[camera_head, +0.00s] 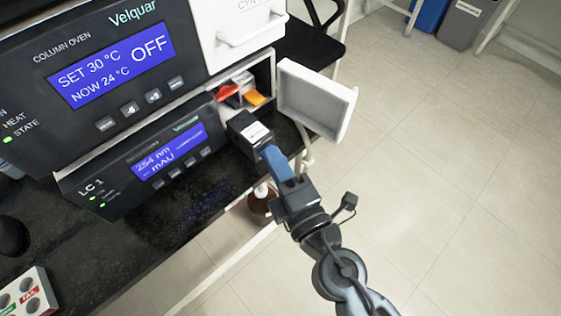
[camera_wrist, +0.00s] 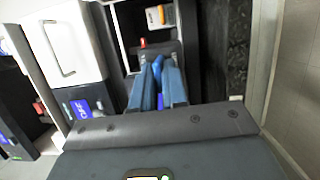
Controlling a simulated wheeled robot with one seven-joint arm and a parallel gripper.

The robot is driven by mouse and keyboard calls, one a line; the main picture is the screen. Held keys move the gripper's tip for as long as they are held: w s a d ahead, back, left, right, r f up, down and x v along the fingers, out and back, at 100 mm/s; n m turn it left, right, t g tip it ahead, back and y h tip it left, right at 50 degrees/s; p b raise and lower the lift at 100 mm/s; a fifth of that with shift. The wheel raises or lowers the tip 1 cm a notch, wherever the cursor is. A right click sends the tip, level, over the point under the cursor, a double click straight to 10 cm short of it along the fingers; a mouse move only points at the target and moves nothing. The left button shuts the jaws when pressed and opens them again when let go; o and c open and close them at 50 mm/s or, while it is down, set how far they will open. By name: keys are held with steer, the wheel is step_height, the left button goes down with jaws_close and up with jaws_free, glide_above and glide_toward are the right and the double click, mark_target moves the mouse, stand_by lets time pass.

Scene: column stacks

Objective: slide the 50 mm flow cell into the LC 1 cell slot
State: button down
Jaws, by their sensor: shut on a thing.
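My gripper (camera_head: 272,156) is shut on a dark block with a white label, the flow cell (camera_head: 248,131). I cannot read its length. The cell is outside the right end of the LC 1 unit (camera_head: 140,165), just in front of the open compartment (camera_head: 266,72). In the wrist view, my blue fingers (camera_wrist: 158,72) hold the cell (camera_wrist: 153,50), with the compartment opening beyond it. The cell hides part of the opening, so I cannot see the slot clearly.
An open white door (camera_head: 317,98) hangs right of the compartment. Red (camera_head: 227,92) and orange (camera_head: 255,98) parts show inside it. The column oven (camera_head: 110,70) stands above LC 1. A tube rack (camera_head: 28,298) sits at lower left on the black bench (camera_head: 110,255).

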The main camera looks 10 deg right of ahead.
mark_target(233, 124)
steer(key=shift+w+a+p, duration=0.4)
steer(key=shift+w+a, duration=0.85)
steer(key=shift+w, duration=0.55)
steer(key=shift+w+a+p, duration=0.35)
steer(key=shift+w+a, duration=0.85)
steer(key=shift+w, duration=0.65)
steer(key=shift+w+a+p, duration=0.4)
steer(key=shift+w+a, duration=0.85)
steer(key=shift+w, duration=0.55)
steer(key=shift+f+b, duration=0.15)
steer(key=shift+b, duration=0.15)
steer(key=c, duration=1.1)
jaws_free()
steer(key=shift+s+f, duration=0.1)
